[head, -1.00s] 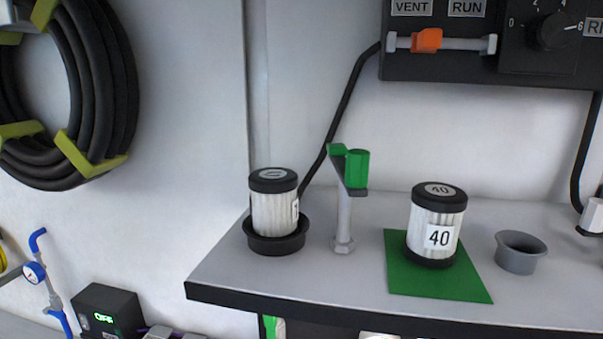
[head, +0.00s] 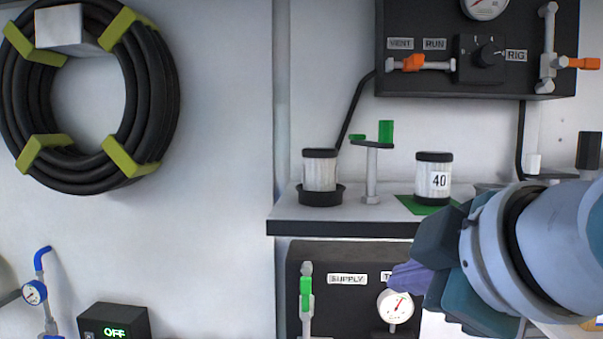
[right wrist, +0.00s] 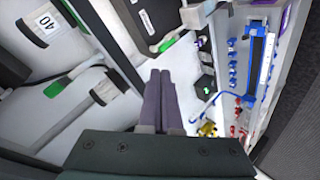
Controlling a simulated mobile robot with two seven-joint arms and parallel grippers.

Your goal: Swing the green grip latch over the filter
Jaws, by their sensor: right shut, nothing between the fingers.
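The green grip latch (head: 386,132) sits on top of a grey post (head: 371,175) on the shelf. Its flat arm carries a tall green grip on the right and a small green tab on the left. A white pleated filter (head: 320,173) stands upright in a black cup (head: 320,196) left of the post. Nothing lies over its black cap. My right gripper (head: 408,278) is shut and empty, its purple fingers below the shelf edge, apart from the latch. Its fingers also show in the right wrist view (right wrist: 160,97), with a green grip (right wrist: 60,89) to their left. My left gripper is out of view.
A second filter marked 40 (head: 434,180) stands on a green mat (head: 408,203) right of the post. A black supply panel (head: 345,262) with a gauge (head: 395,306) hangs under the shelf (head: 290,213). A hose coil (head: 165,90) hangs at left.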

